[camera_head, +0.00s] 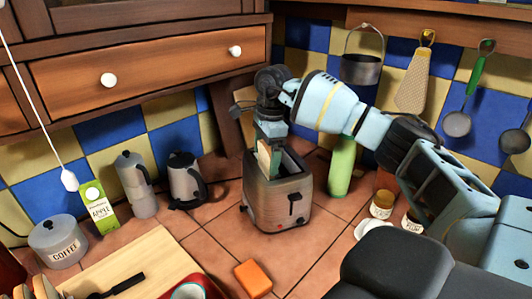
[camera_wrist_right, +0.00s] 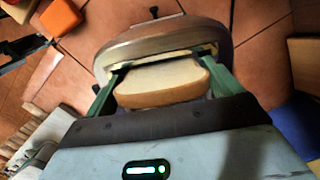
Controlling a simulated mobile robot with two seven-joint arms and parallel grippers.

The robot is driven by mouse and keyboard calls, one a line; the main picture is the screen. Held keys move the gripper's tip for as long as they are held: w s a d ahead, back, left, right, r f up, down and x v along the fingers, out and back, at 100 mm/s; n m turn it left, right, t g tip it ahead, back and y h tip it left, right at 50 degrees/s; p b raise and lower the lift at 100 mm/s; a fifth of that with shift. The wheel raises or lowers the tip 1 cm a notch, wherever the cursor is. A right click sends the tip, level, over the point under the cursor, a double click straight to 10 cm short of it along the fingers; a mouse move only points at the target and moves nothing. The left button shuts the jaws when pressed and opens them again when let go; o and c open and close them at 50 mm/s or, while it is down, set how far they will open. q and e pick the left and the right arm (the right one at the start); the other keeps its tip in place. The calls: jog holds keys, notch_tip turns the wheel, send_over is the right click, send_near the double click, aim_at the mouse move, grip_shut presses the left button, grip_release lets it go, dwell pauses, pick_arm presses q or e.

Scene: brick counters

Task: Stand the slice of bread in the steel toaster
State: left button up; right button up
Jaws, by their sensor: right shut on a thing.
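The steel toaster (camera_head: 278,205) stands upright on the tiled counter, with a dark slot showing in its top. My right gripper (camera_head: 270,143) is directly above it, pointing down and shut on the slice of bread (camera_head: 264,157). The slice is upright at the left slot, and its lower edge is hidden by the toaster's rim. I cannot tell how deep it sits. In the right wrist view, the slice (camera_wrist_right: 160,82) lies between the two green fingers, close against the toaster's top (camera_wrist_right: 165,42). My left gripper is not in view.
An orange sponge (camera_head: 253,278) lies in front of the toaster. A green bottle (camera_head: 342,167) stands behind right, with jars (camera_head: 382,204) nearby. A kettle (camera_head: 185,180) and a moka pot (camera_head: 136,185) stand left. A cutting board (camera_head: 150,262) is front left. Tiles left of the toaster are clear.

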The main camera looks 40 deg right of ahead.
jog(key=o, duration=0.7)
jog(key=shift+s+d+r, duration=0.1)
jog(key=shift+d+r, duration=0.1)
jog(key=shift+r, duration=1.75)
jog(key=shift+d+r, duration=0.2)
jog(key=shift+r, duration=1.75)
